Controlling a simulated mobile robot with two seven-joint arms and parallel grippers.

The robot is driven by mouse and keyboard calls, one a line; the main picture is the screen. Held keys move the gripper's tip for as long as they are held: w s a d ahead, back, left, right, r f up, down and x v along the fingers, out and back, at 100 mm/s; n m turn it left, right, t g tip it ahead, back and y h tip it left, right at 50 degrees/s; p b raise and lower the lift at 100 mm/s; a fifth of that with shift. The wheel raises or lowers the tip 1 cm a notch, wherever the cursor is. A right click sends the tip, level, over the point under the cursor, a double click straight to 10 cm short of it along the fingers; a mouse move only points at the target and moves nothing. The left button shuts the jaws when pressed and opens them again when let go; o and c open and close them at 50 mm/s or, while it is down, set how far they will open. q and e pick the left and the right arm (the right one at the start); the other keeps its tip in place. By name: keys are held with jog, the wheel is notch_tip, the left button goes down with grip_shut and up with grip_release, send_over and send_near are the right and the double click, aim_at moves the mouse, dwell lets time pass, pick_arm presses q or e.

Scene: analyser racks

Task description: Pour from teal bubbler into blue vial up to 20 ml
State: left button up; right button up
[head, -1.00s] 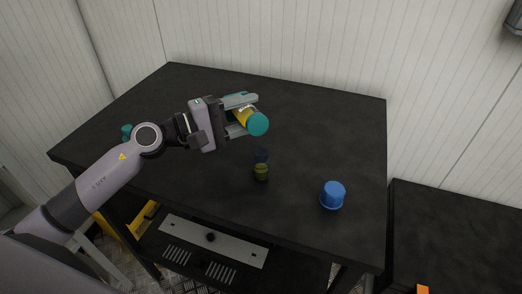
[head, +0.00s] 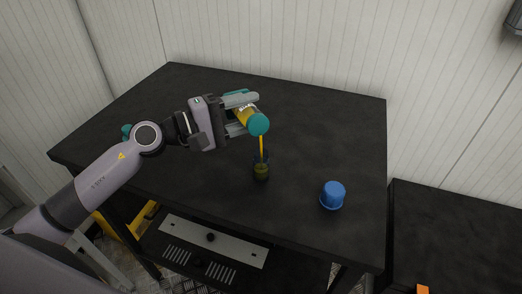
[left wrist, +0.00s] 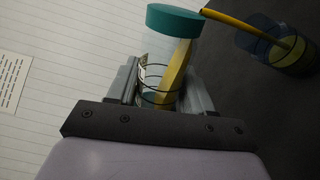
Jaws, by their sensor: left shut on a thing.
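The teal bubbler (head: 258,124) is tilted, its teal end lower and to the right, with yellow liquid inside. My left gripper (head: 242,115) is shut around its body and holds it above the table. It also shows in the left wrist view (left wrist: 163,85), with the bubbler's teal end (left wrist: 175,20) beyond the fingers. A thin yellow stream (head: 262,146) runs from the bubbler down into the vial (head: 261,170). The vial stands upright on the table and holds some yellowish liquid. In the left wrist view the vial (left wrist: 285,45) looks clear bluish, with the stream entering it. My right gripper is not in view.
A blue cap-like cup (head: 332,195) stands on the black table (head: 330,125), right of the vial. A small teal object (head: 127,131) is at the left, partly behind my arm. The table's right and back parts are clear.

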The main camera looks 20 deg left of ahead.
pick_arm(q)
notch_tip(320, 180, down, 2)
jog(key=n, duration=0.3)
jog(key=shift+w+a+n, duration=0.1)
jog(key=shift+n, duration=0.2)
jog(key=n, duration=0.1)
jog(key=f+n, duration=0.2)
jog(key=shift+s+d, duration=0.25)
jog(key=shift+s, duration=0.05)
jog(key=shift+r+n, duration=0.55)
jog(key=shift+n, duration=0.45)
jog(key=shift+w+a+f+n, duration=0.15)
jog(key=shift+w+f+n, duration=0.05)
jog(key=shift+f+n, duration=0.4)
jog(key=shift+w+a+f+n, duration=0.15)
jog(key=shift+w+f+n, duration=0.05)
jog(key=shift+n, duration=0.4)
jog(key=n, duration=0.2)
jog(key=shift+w+a+f+n, duration=0.1)
jog(key=shift+w+a+n, duration=0.25)
jog(key=shift+a+n, duration=0.05)
jog(key=shift+w+a+f+n, duration=0.1)
jog(key=shift+w+n, duration=0.05)
jog(key=shift+n, duration=0.4)
jog(key=shift+w+a+f+n, duration=0.1)
jog(key=shift+n, duration=0.45)
